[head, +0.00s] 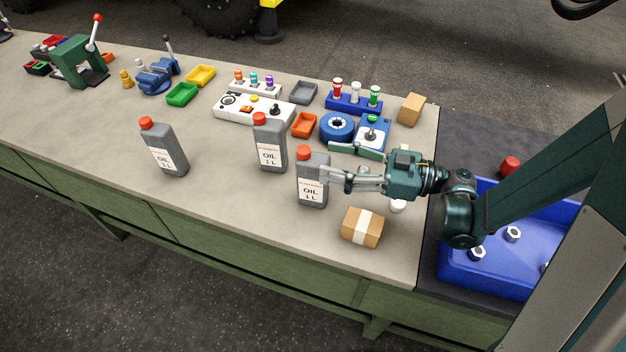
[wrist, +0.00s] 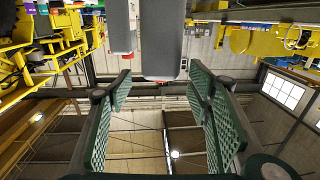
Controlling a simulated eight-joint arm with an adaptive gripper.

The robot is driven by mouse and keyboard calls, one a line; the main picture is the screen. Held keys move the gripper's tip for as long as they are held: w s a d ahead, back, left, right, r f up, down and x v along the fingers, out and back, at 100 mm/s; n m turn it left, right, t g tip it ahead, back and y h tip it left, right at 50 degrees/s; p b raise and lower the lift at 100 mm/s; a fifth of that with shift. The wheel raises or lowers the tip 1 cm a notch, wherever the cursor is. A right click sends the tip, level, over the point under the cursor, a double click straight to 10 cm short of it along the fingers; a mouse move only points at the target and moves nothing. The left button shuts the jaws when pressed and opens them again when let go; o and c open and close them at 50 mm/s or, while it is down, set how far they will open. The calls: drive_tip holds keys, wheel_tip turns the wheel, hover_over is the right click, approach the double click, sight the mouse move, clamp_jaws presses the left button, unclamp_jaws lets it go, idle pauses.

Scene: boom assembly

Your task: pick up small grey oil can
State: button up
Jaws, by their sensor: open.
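Three grey oil cans with red caps and white "OIL 1 L" labels stand upright on the bench in the head view: a left one (head: 165,150), a middle one (head: 270,145) and a right one (head: 312,180). They look alike in size. My gripper (head: 331,163) is open and empty, just right of the right can, its fingers pointing left toward it. In the wrist view, a near can (wrist: 162,38) hangs upside down in the picture, ahead of the spread fingers (wrist: 160,90). A second can (wrist: 122,25) shows beside it. Whether a finger touches the right can is unclear.
A cardboard box (head: 362,227) sits in front of my gripper. A blue tape roll (head: 337,127), a blue joystick box (head: 373,133) and an orange tray (head: 304,124) lie behind. A blue bin (head: 480,275) is at right. Bench between left and middle cans is clear.

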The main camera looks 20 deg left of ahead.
sight(313, 157)
drive_tip(key=shift+a, duration=0.25)
drive_tip(key=shift+s+a+f+b, duration=0.15)
drive_tip(key=shift+a+b, duration=0.1)
drive_tip(key=shift+a, duration=0.5)
drive_tip(key=shift+s+a+b, duration=0.1)
drive_tip(key=shift+a+b, duration=0.15)
drive_tip(key=shift+a, duration=1.5)
drive_tip(key=shift+c, duration=0.4)
clamp_jaws()
